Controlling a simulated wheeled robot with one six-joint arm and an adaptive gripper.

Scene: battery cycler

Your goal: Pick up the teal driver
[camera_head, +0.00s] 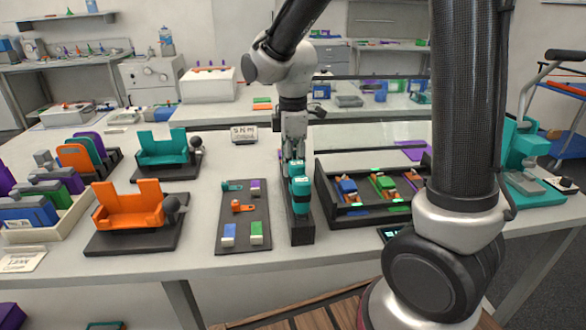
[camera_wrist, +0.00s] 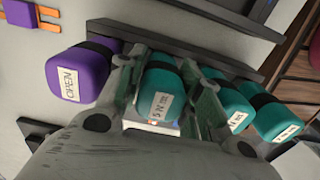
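Several teal drivers with dark bands and white labels stand in a row in a dark rack; the rack (camera_head: 302,232) shows in the head view, with a front teal driver (camera_head: 300,204). In the wrist view one teal driver (camera_wrist: 162,88) sits between the two fingers of my gripper (camera_wrist: 165,92), with more teal drivers (camera_wrist: 275,120) to its right. A purple driver (camera_wrist: 76,75) labelled OPEN is to the left, outside the fingers. My gripper (camera_head: 293,150) points down over the far part of the rack. Its fingers stand apart on either side of the teal driver; firm contact is not visible.
A dark mat (camera_head: 243,222) with small coloured parts lies left of the rack. A black tray (camera_head: 375,215) with cells stands close on the right. Orange (camera_head: 130,207) and teal (camera_head: 163,149) fixtures stand further left. Clear table lies between mat and fixtures.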

